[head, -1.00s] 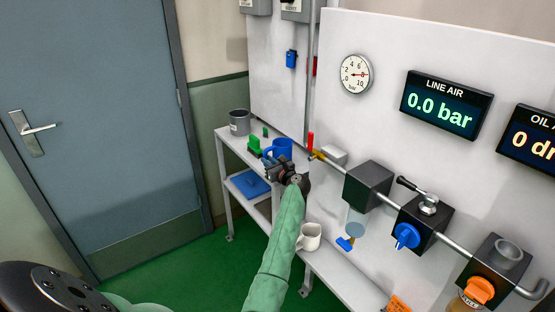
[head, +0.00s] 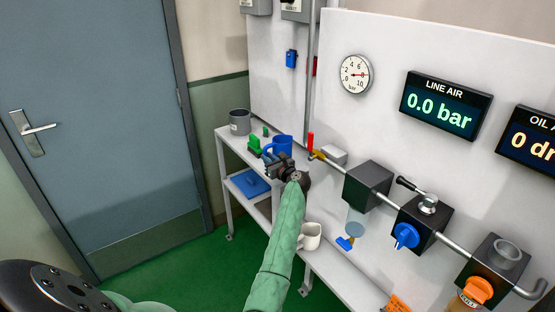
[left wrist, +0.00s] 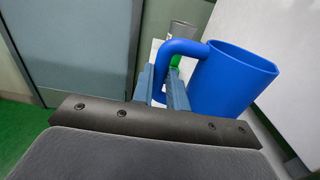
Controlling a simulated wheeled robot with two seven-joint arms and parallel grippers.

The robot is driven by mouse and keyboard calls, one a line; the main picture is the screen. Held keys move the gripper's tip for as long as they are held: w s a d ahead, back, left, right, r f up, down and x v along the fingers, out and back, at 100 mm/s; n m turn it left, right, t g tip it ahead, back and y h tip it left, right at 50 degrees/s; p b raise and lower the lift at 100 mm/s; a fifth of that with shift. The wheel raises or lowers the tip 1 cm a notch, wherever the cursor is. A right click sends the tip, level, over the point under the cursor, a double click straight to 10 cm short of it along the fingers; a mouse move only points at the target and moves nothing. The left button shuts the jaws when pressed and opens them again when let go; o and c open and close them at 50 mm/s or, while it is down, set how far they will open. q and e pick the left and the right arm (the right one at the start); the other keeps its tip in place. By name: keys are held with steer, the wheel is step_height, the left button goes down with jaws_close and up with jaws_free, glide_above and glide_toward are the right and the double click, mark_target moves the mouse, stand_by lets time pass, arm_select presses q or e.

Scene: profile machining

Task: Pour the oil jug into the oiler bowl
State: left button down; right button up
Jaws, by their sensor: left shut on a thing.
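A blue jug (head: 281,145) stands upright at the shelf's left part, open at the top. In the left wrist view the jug (left wrist: 228,82) fills the upper right, its looped handle toward my fingers. My left gripper (head: 274,163) is at the jug's near side; in the left wrist view its fingers (left wrist: 161,88) are shut on the handle. I cannot tell whether the jug's base touches the shelf. The oiler bowl (head: 465,302), amber, hangs under the block with the orange knob (head: 481,290) at lower right, partly cut off. My right gripper is out of view.
The shelf (head: 335,275) also holds a grey pot (head: 239,122), green items (head: 254,144) and a cream mug (head: 310,236) near my left forearm. Black blocks (head: 368,187) on a pipe and a valve lever (head: 413,187) jut from the panel. A closed door (head: 95,110) is at left.

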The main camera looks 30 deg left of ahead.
mark_target(266, 150)
arm_select(q)
steer(key=shift+r, duration=0.1)
steer(key=shift+r+p, duration=0.35)
steer(key=shift+r, duration=1.1)
steer(key=shift+f, duration=0.1)
